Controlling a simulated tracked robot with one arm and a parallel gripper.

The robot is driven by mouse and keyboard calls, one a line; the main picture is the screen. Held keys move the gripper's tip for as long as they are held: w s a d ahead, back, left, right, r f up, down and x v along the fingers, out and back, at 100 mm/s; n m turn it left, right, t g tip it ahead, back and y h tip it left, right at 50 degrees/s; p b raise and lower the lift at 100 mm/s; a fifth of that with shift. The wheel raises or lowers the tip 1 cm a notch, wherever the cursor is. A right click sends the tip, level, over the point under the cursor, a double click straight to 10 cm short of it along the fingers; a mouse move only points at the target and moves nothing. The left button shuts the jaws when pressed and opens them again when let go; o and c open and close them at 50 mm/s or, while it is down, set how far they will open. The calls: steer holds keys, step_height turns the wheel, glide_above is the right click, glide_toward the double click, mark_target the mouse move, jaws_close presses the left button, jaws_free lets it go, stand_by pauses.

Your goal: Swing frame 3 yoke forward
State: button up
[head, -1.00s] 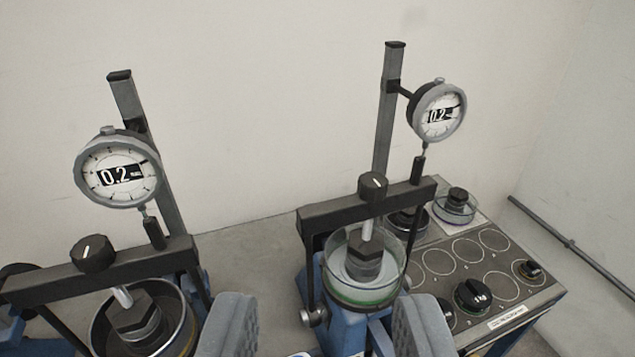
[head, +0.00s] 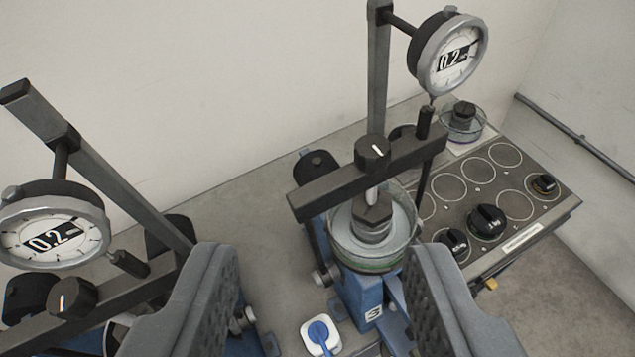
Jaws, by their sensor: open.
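Frame 3 (head: 350,285) is a blue lever frame with a "3" label low on its front. Its dark yoke (head: 325,191) is a crossbar lying across the top, above a glass cell (head: 345,250) with a dark hex-topped stack inside. A black knob (head: 372,152) with a white mark sits on the crossbar. A dial gauge (head: 449,54) reading 0.2 hangs from a post behind it. My gripper (head: 325,262) is open and empty. Its grey padded fingers stand left and right of the frame's lower front, nearer the camera than the yoke and apart from it.
Another frame with its own dark crossbar (head: 35,318) and gauge (head: 50,233) stands at left, close to my left finger. A grey panel (head: 545,215) with black weights and round recesses lies at right. A white pad with a blue piece (head: 320,338) lies between my fingers.

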mark_target(325, 184)
steer(key=w+a+f+m+g+h+p, duration=0.2)
steer(key=w+m+g+p, duration=0.25)
steer(key=w+p, duration=0.4)
steer(key=w+a+f+m+g+h+p, duration=0.15)
steer(key=w+m+g+p, duration=0.3)
steer(key=w+p, duration=0.45)
steer(key=d+f+m+b, duration=0.1)
steer(key=f, duration=0.3)
steer(key=f+g+b, duration=0.1)
steer(key=f, duration=0.4)
steer(key=d+f+m+g+b, duration=0.1)
steer(key=f, duration=0.4)
steer(key=shift+w+d+m+h, duration=0.25)
steer(key=shift+d+m, duration=0.05)
steer(key=shift+x, duration=1.15)
steer(key=shift+c, duration=0.4)
